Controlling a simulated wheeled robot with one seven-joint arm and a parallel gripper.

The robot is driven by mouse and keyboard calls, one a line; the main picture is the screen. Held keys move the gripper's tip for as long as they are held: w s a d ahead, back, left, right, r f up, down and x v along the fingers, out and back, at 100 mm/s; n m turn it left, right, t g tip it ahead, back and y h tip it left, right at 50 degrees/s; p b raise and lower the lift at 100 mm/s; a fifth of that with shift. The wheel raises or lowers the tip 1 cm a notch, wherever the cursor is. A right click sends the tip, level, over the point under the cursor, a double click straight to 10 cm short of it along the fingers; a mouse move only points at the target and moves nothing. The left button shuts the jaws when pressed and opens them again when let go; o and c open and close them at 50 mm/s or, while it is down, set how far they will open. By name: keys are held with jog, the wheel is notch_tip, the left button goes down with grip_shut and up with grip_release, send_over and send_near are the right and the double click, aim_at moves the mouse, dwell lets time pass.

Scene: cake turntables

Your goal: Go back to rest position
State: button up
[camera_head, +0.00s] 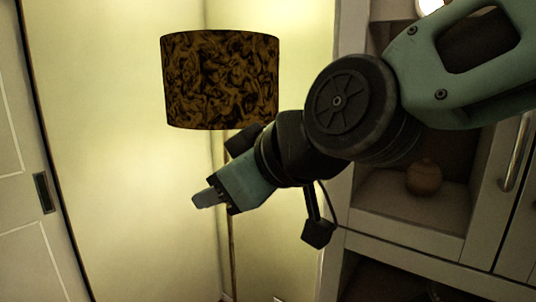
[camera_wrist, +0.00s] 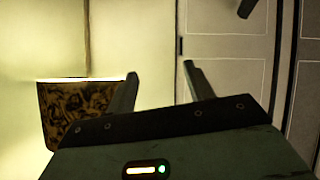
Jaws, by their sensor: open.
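My gripper (camera_head: 205,199) is raised in mid-air in front of the room's corner, at the end of my green and black arm. In the head view its fingers point to the lower left. In the wrist view my gripper (camera_wrist: 160,84) shows two fingers spread wide apart with nothing between them. The gripper is open and empty. No turntable or cake shows in either view.
A floor lamp with a brown patterned shade (camera_head: 220,80) stands behind my gripper. A cabinet (camera_head: 400,225) with shelves holds a round brown pot (camera_head: 423,177) at the right. A white door (camera_head: 22,200) is at the left.

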jog(key=s+d+f+m+g+h+b, duration=0.1)
jog(key=s+d+f+m+g+h, duration=0.1)
jog(key=s+d+f+g+h, duration=0.2)
jog(key=s+d+f+m+g+h+b, duration=0.2)
jog(key=s+d+f, duration=0.8)
jog(key=d+f, duration=0.5)
notch_tip(320, 180, down, 4)
jog(key=shift+s+d+f+m+g+h, duration=0.15)
jog(key=shift+s+d+m+g+h, duration=0.2)
jog(key=shift+g+h, duration=0.7)
jog(key=shift+w, duration=0.1)
